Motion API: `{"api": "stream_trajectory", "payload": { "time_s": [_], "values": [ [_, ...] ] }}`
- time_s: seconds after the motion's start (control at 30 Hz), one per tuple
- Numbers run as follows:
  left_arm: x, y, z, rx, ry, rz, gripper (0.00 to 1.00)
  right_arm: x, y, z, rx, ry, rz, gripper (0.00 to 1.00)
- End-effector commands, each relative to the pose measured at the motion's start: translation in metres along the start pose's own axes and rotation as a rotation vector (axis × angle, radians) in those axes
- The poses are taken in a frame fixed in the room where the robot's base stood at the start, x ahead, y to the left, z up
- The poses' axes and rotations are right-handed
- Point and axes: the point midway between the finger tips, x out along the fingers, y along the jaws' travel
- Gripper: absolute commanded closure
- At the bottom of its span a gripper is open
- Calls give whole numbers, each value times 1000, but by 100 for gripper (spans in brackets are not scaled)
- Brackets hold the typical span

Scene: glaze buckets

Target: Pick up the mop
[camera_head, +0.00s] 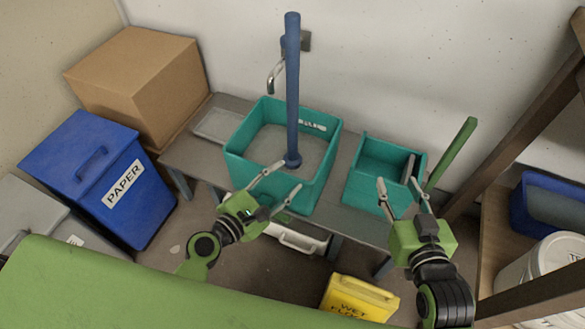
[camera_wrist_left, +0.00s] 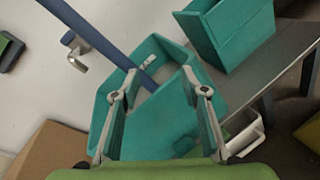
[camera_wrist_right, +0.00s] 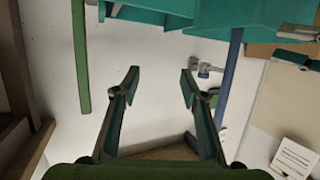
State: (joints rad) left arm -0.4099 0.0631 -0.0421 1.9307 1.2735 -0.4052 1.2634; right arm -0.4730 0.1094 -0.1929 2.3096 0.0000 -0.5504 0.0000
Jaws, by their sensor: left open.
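A blue pole (camera_head: 292,90), which looks like the mop's handle, stands upright in the larger teal bucket (camera_head: 232,158); its lower end meets a round blue piece inside. In the left wrist view the pole (camera_wrist_left: 88,32) runs down between and beyond the fingertips. My left gripper (camera_head: 289,177) is open and empty, near the bucket's front rim and just below the pole's foot. My right gripper (camera_head: 396,181) is open and empty in front of the smaller teal bucket (camera_head: 365,190). A green pole (camera_head: 452,152) stands tilted beside that bucket; it also shows in the right wrist view (camera_wrist_right: 80,60).
Both buckets stand on a grey bench (camera_head: 190,155) by the wall, under a tap (camera_head: 275,76). A blue paper bin (camera_head: 85,165) and cardboard box (camera_head: 140,80) are at left. A yellow wet-floor sign (camera_head: 358,300) is low in front. A wooden shelf (camera_head: 492,225) bounds the right.

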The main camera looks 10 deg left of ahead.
Motion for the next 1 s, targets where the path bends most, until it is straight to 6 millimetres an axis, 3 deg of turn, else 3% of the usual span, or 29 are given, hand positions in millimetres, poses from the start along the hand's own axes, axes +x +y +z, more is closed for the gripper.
{"api": "stream_trajectory", "payload": {
  "time_s": [0.13,0.3,0.43,0.67,1.0],
  "values": [
    [1,39,1,-375,-71,148,59,-12,-4,-46,1,167,-7,60],
    [0,62,2,-591,-119,218,59,-22,-5,-73,2,244,-10,60],
    [15,71,4,-620,-126,227,59,-23,-3,-62,1,178,-6,60],
    [59,81,7,-615,-125,224,59,-23,2,-25,0,13,4,60],
    [90,89,6,-613,-124,224,59,-23,2,-17,0,-18,6,60]
  ]
}}
